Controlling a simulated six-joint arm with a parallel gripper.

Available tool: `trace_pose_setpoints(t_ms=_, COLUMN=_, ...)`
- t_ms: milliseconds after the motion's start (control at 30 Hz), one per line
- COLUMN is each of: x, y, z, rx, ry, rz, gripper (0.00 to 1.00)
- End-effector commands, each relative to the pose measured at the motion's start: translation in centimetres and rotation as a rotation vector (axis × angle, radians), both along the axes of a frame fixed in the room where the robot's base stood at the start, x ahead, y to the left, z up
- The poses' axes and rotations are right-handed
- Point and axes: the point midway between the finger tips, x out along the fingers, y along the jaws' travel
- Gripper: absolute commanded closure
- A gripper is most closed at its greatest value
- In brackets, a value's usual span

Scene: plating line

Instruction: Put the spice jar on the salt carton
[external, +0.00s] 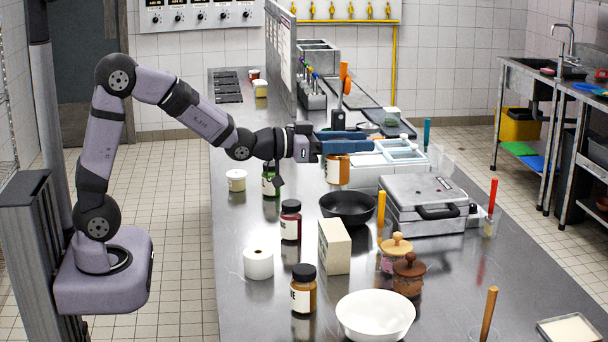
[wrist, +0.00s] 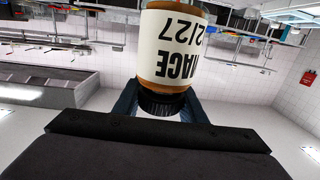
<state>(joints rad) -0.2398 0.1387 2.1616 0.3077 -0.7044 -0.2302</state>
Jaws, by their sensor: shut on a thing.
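My gripper (external: 345,142) is shut on the spice jar (external: 337,170), an amber jar with a pale label, and holds it in the air above the counter.
A black bowl (external: 348,207) stands behind the carton. A dark red jar (external: 290,222), a paper roll (external: 258,263) and another amber jar (external: 303,291) stand to its left and front. Two lidded pots (external: 395,255) and a white bowl (external: 375,316) are close at right and front.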

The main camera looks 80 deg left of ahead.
Motion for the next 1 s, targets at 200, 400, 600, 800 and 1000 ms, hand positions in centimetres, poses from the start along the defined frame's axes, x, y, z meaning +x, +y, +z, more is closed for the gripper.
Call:
trace_pose_setpoints(t_ms=200, x=-0.2, y=0.9, z=-1.5, rx=0.000, ry=0.001, rz=0.033, gripper=0.92)
trace_pose_setpoints(t_ms=400, x=-0.2, y=1.0, z=-2.3, rx=-0.001, ry=0.002, rz=0.035, gripper=0.92)
trace_pose_setpoints(t_ms=600, x=-0.2, y=1.0, z=-5.1, rx=-0.004, ry=0.007, rz=0.036, gripper=0.92)
trace_pose_setpoints(t_ms=800, x=-0.2, y=1.0, z=-7.2, rx=0.000, ry=0.001, rz=0.035, gripper=0.92)
trace_pose_setpoints(t_ms=1000, x=-0.2, y=1.0, z=-7.6, rx=0.000, ry=-0.001, rz=0.035, gripper=0.92)
